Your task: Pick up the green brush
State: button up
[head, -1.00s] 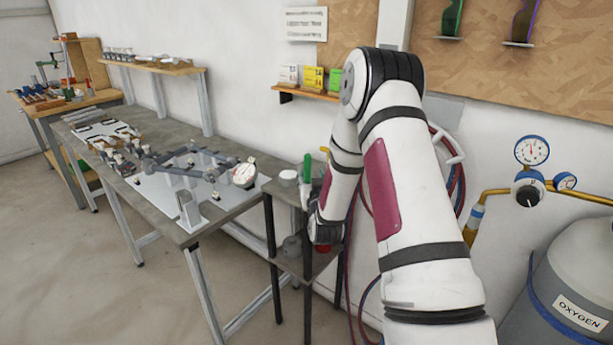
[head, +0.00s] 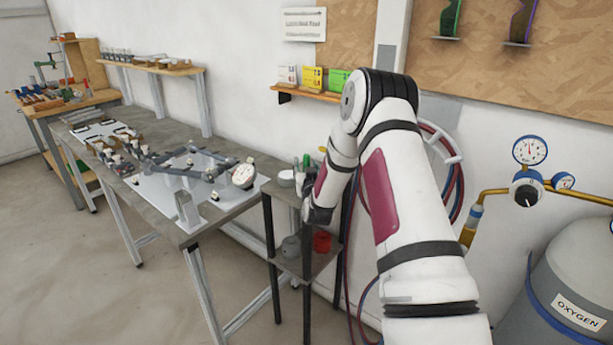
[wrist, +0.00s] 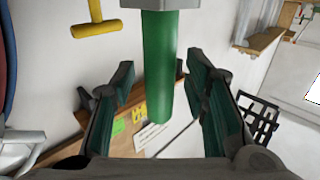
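The green brush shows in the wrist view as a thick green cylindrical handle (wrist: 160,65) coming in from the top, with a grey part at its top edge. My gripper (wrist: 158,88) is open, with one dark green-padded finger on each side of the handle. A gap shows between the handle and each finger. In the head view a small green piece, probably the brush (head: 306,161), shows above the small dark stand, beside the end of my arm. My arm hides much of that spot, and the fingers cannot be made out there.
The small dark stand (head: 277,190) carries a white round container (head: 287,179) on top and a red can (head: 322,241) on its lower shelf. The long workbench (head: 225,205) with a jig stands to its left. A wall shelf (head: 307,93) is above.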

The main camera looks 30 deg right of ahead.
grip_shut()
jog(key=shift+r, duration=0.15)
notch_tip(320, 180, up, 10)
jog(key=shift+f, duration=0.1)
dwell(0.3)
